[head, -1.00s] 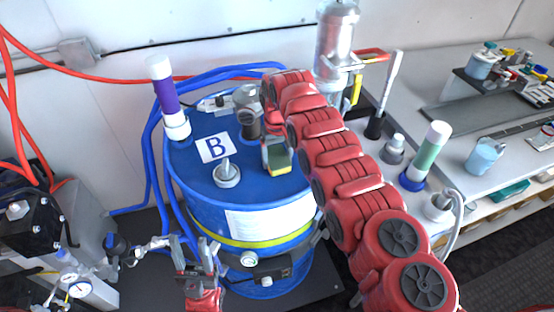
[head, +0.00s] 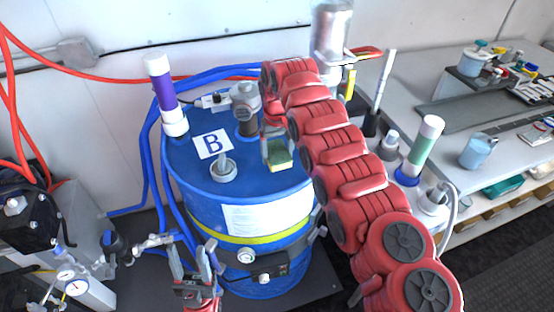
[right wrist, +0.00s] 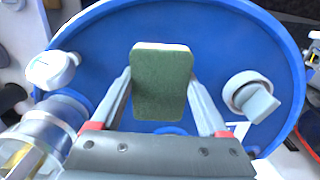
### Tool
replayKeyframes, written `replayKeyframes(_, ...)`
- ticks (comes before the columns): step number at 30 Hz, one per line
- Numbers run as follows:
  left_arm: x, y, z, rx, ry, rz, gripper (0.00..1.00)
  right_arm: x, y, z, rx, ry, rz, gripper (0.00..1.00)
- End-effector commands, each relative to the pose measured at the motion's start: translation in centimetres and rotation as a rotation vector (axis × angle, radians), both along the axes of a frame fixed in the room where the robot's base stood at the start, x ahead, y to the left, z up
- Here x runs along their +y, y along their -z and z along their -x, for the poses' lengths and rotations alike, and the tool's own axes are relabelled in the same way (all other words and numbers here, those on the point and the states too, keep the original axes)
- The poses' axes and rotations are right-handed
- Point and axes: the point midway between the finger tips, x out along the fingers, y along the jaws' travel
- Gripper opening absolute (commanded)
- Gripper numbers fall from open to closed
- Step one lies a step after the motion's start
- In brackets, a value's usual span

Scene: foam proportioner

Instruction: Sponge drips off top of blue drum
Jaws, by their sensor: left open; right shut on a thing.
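The blue drum (head: 190,165) stands in the middle of the head view with a white "B" label on its top. My right gripper (head: 277,140) comes over the top from the right and is shut on a sponge (head: 279,157) with a green face and a yellow edge. In the right wrist view the sponge (right wrist: 162,82) sits between the two fingers, green face to the camera, over the drum top (right wrist: 220,50). I cannot tell whether it touches the top. No drips can be made out. My left gripper (head: 193,262) is open and empty in front of the drum, low down.
A grey valve fitting (head: 223,170) and a pump fitting (head: 246,112) stand up from the drum top. A purple-and-white tube (head: 162,95) stands at its left rim. Blue hoses run behind. A bench (head: 440,150) with a blue cup (head: 478,150) is at the right.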

Motion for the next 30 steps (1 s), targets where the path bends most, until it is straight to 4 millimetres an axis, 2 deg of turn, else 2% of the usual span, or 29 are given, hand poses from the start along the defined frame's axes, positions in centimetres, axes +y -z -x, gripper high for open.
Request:
replayKeyframes(15, 0.0, -0.1, 0.0, 0.0, 0.0, 0.0, 0.5, -0.4, -4.4, 0.2, -0.002, 0.002, -0.001, 0.0)
replayKeyframes(30, 0.0, -0.1, 0.0, 0.0, 0.0, 0.0, 0.5, -0.4, -4.5, 0.2, -0.001, 0.002, -0.001, 0.0)
